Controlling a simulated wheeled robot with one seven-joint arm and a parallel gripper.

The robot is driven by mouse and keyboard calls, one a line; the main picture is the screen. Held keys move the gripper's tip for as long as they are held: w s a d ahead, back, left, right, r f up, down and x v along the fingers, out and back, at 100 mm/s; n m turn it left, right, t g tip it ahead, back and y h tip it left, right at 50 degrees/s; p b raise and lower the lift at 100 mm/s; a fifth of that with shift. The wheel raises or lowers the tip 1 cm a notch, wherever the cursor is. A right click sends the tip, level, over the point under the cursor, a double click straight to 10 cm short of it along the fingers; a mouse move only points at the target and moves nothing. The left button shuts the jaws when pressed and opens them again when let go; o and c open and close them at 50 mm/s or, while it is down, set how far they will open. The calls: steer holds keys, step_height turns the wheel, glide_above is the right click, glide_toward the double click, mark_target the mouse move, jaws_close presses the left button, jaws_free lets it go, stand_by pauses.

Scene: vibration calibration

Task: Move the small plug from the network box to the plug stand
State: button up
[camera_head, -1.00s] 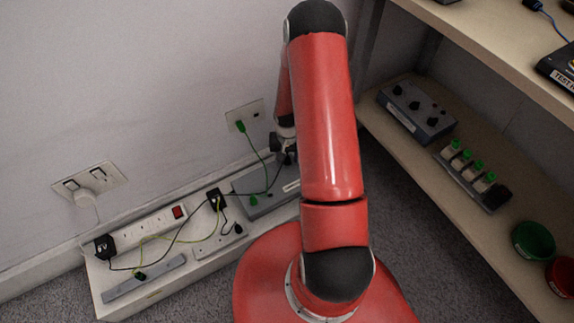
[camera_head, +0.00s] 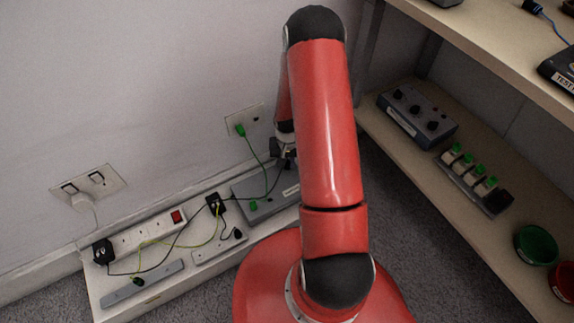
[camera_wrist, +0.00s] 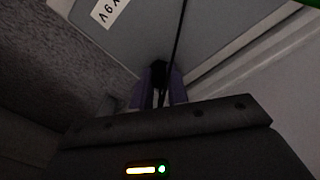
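The network box is probably the grey box (camera_head: 238,188) near the wall; its surface with a white label also shows in the wrist view (camera_wrist: 150,40). My gripper (camera_head: 286,160) is over its far right part, partly hidden by my arm. In the wrist view, the purple fingers of my gripper (camera_wrist: 159,85) close on the sides of a small black plug (camera_wrist: 158,70) with a dark cable. The plug's tip is hidden, so I cannot tell if it touches the box. A grey strip (camera_head: 160,280) at the front left, possibly the plug stand, has a small dark plug on it.
A white power strip (camera_head: 140,237), a black adapter (camera_head: 103,251) and loose cables lie on the low white ledge. A green plug (camera_head: 239,130) sits in the wall socket, its cable running down beside my gripper. Shelves (camera_head: 470,232) bound the right side.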

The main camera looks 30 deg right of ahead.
mark_target(288, 162)
jaws_close()
steer(key=shift+r, duration=0.75)
stand_by(0.6)
steer(key=shift+r+p, duration=0.15)
steer(key=shift+p, duration=0.15)
steer(key=shift+r+p, duration=0.95)
steer(key=shift+r, duration=0.65)
step_height(288, 162, up, 5)
steer(key=p, duration=0.3)
steer(key=shift+f, duration=0.1)
steer(key=s+a+b, duration=0.1)
steer(key=s+a, duration=0.4)
steer(key=a, duration=0.5)
steer(key=s+a, duration=0.4)
steer(key=a, duration=0.6)
steer(key=s+a+b, duration=0.1)
steer(key=s+a, duration=0.4)
steer(key=a, duration=0.6)
step_height(288, 162, down, 10)
steer(key=b, duration=0.9)
steer(key=shift+w+f, duration=0.1)
steer(key=shift+f, duration=0.15)
